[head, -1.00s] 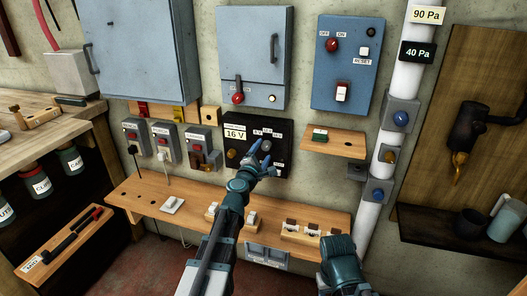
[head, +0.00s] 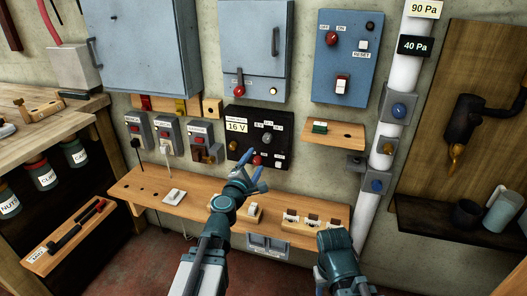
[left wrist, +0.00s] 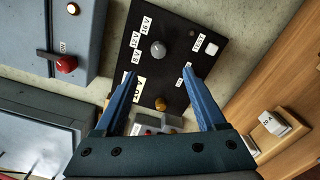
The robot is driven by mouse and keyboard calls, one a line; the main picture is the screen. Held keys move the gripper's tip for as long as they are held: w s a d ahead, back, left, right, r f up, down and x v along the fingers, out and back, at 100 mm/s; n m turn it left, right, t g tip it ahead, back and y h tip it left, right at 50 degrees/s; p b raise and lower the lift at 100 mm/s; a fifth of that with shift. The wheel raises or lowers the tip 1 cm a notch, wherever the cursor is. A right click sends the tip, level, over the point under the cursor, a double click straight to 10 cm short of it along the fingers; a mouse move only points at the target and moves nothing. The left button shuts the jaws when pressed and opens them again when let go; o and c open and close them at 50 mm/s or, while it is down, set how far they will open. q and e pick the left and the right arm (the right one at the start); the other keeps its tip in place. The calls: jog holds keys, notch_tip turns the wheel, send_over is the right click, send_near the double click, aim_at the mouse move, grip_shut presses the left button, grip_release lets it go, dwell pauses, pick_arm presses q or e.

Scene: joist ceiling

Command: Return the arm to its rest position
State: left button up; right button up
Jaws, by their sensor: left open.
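My left gripper (head: 258,163) is open and empty, in front of the lower part of a black power panel (head: 243,147) on the wall. In the left wrist view its two blue fingers (left wrist: 160,75) stand apart, with nothing between them but the panel behind. The panel's grey dial (left wrist: 158,49) shows beyond the fingertips, clear of them.
A wooden shelf (head: 150,207) with switches and small blocks runs below the panel, under my left arm. A small wooden shelf (head: 347,142) and a white pipe (head: 396,110) stand to the right. Wall cabinets (head: 254,50) hang above. A workbench (head: 50,125) is at left.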

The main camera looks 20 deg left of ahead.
pick_arm(q)
jog(key=s+d+r+m+g+h+p, duration=0.1)
jog(key=s+d+m+g+h+p, duration=0.4)
jog(key=d+m, duration=0.4)
jog(key=s+d+r+m+g+h+p, duration=0.2)
jog(key=s+d+m+g+p, duration=0.15)
jog(key=d+m+p, duration=0.65)
jog(key=s+d+f+m+g+y+p, duration=0.25)
jog(key=s+m+g+y+p, duration=0.2)
jog(key=s+g, duration=0.4)
jog(key=s+a+r+m+g+y+p, duration=0.1)
jog(key=s+a+r+m+y+p, duration=0.2)
jog(key=s+a+y+p, duration=0.2)
jog(key=s, duration=0.3)
jog(key=shift+s+a, duration=0.2)
jog(key=shift+r, duration=0.1)
